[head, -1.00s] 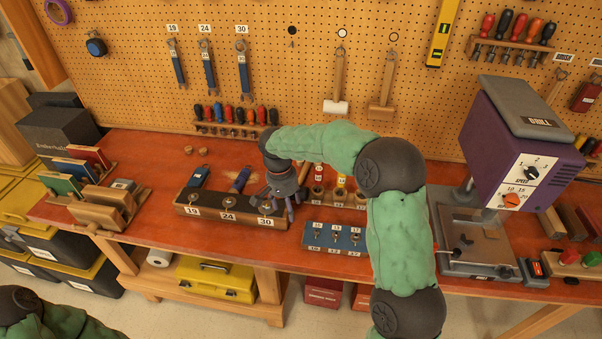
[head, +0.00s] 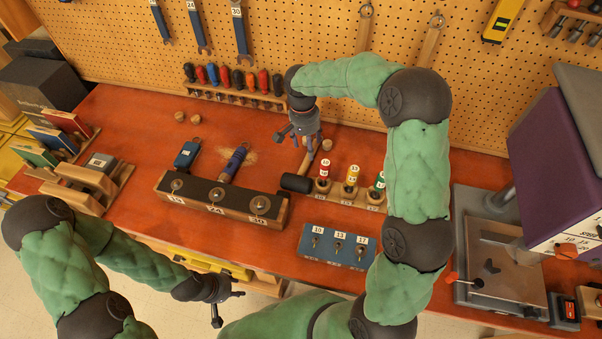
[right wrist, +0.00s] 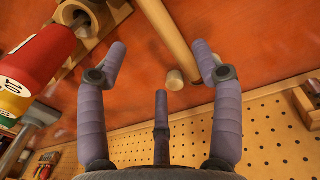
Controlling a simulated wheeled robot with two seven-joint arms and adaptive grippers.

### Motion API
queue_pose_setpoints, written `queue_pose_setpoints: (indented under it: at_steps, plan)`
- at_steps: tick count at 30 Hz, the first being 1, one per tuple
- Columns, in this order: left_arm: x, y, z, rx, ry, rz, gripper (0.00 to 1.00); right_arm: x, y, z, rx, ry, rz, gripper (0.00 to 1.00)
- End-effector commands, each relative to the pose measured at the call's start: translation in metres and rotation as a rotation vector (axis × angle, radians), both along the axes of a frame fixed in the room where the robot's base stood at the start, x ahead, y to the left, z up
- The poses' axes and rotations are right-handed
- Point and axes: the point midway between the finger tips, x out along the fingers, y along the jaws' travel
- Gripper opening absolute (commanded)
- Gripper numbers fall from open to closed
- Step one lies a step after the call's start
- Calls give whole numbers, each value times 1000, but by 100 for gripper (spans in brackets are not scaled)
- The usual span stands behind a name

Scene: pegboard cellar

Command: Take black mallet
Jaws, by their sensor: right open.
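The black mallet lies on the orange bench, its black head (head: 297,183) beside the right end of the numbered socket block. Its wooden handle (head: 304,162) runs up and away from the head, partly hidden by my right gripper. My right gripper (head: 303,143) is over the handle's far end, open. In the right wrist view the handle (right wrist: 166,38) passes between the spread fingers of the right gripper (right wrist: 160,65), with no grip on it; the mallet head is out of that view. My left gripper (head: 230,305) hangs empty in front of the bench, fingers apart.
A rack with red, yellow and green labelled pieces (head: 352,180) stands just right of the mallet. The dark-topped block (head: 215,206) is to its left, a blue block (head: 337,246) in front. A cork (head: 327,145) lies near the right gripper. The pegboard (head: 310,40) rises behind.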

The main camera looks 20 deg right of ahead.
Motion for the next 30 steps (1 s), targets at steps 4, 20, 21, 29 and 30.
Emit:
queue_pose_setpoints:
  at_steps: [4,20,21,29,30]
  plan:
    - [0,0,-3,0,0,0,40,-1,-2,-16,0,0,-2,67]
    - [0,0,-13,0,-1,-1,40,1,-5,-67,1,1,-1,67]
    - [0,0,-14,0,-1,-1,40,1,-5,-69,1,1,-1,67]
    - [0,0,-13,0,-1,-1,40,1,-6,-71,1,-1,-1,61]
    - [0,0,-13,0,-1,-1,40,1,-6,-71,1,-1,-1,50]
